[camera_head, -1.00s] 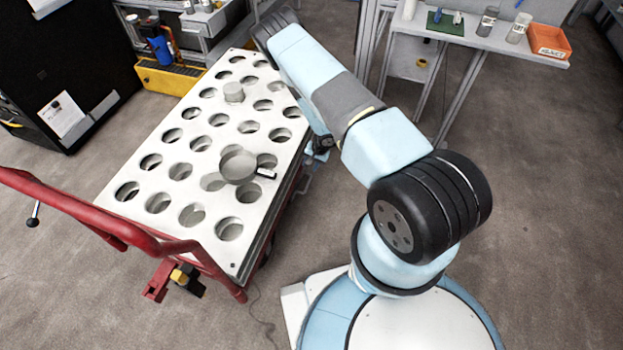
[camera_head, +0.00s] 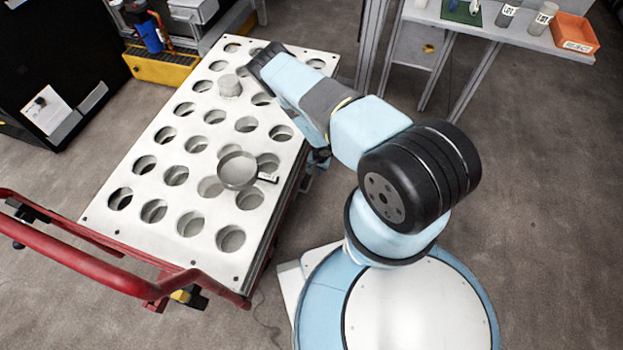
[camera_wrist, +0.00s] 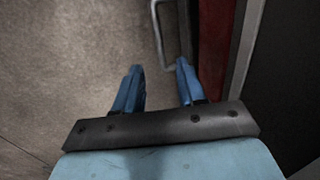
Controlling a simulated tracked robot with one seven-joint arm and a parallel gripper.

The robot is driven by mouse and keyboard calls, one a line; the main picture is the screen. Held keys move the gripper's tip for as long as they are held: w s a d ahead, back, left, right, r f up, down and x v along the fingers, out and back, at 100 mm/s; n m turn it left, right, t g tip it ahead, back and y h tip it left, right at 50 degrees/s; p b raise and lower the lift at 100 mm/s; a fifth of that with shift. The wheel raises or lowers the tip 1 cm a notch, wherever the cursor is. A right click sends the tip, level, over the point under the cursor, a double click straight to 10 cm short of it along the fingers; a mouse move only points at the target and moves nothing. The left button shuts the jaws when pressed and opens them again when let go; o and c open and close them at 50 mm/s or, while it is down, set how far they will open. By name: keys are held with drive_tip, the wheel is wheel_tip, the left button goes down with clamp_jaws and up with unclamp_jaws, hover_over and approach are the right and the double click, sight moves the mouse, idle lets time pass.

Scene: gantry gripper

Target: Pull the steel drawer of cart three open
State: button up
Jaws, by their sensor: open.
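The cart (camera_head: 128,232) has a pale top with several round holes and a red push bar. In the wrist view a thin grey bar handle (camera_wrist: 155,22) stands out beside the cart's red frame (camera_wrist: 214,50). My gripper (camera_wrist: 159,67) is open, its two blue fingers pointing toward the handle. The near end of the handle shows between the fingertips; I cannot tell whether they touch. In the head view my arm hides most of this side of the cart, and I cannot make out the drawer front.
A round grey lidded item (camera_head: 238,171) and a small cylinder (camera_head: 229,86) sit on the cart top. A workbench with an orange bin (camera_head: 574,33) stands at the back right. A black cabinet (camera_head: 50,60) stands at the left. Floor right of my base is clear.

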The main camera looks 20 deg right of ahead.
sight(311, 181)
drive_tip(key=f, duration=0.3)
drive_tip(key=a+f, duration=0.1)
drive_tip(key=f, duration=0.2)
drive_tip(key=w+f, duration=0.1)
drive_tip(key=f, duration=0.2)
drive_tip(key=shift+a+f, duration=0.15)
drive_tip(key=shift+f, duration=0.1)
drive_tip(key=shift+c, duration=0.3)
clamp_jaws()
